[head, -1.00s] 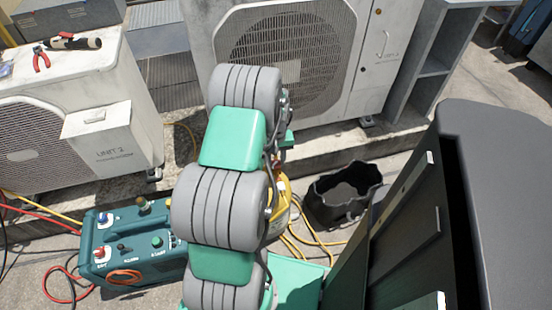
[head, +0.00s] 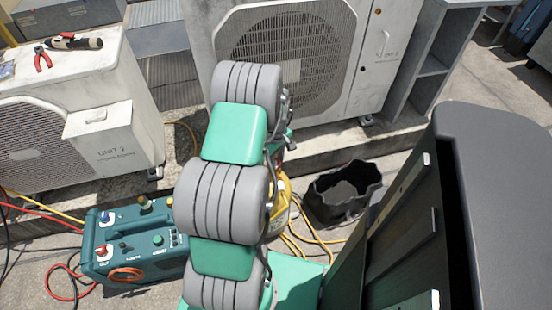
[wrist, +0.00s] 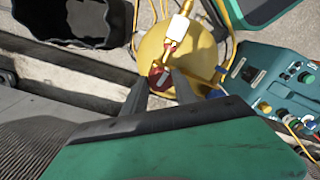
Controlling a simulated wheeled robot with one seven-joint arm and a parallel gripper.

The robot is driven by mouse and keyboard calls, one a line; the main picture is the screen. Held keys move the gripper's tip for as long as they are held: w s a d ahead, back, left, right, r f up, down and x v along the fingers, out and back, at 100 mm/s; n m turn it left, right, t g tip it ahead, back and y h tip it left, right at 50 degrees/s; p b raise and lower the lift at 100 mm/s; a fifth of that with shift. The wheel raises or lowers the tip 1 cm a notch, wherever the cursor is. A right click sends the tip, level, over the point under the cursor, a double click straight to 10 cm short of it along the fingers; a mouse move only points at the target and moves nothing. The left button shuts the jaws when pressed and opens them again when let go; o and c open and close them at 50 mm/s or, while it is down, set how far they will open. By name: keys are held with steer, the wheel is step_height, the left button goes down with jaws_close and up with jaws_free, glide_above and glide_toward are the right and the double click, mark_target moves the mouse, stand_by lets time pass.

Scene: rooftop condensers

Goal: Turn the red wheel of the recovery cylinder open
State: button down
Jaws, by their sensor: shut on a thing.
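The recovery cylinder is yellow and stands on the floor. In the head view only a strip of the cylinder (head: 281,208) shows, the rest hidden behind my arm. In the wrist view the yellow cylinder (wrist: 146,50) is seen from above, with a brass valve and hose fitting on top. The red wheel (wrist: 156,76) sits at the valve, between the two fingertips of my gripper (wrist: 160,82). My gripper is shut on the red wheel. How far the wheel is turned cannot be told. In the head view my fingers are hidden.
A teal recovery machine (head: 135,243) with hoses stands to the left of the cylinder. A black open bucket (head: 345,195) stands to its right. Yellow hoses (head: 312,238) lie around the cylinder. Condenser units (head: 290,50) stand behind on a raised slab.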

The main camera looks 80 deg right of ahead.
steer(key=shift+w+a+f, duration=0.1)
steer(key=shift+w+a, duration=0.05)
steer(key=c, duration=1)
jaws_free()
steer(key=shift+r+p, duration=0.75)
steer(key=shift+r, duration=3.2)
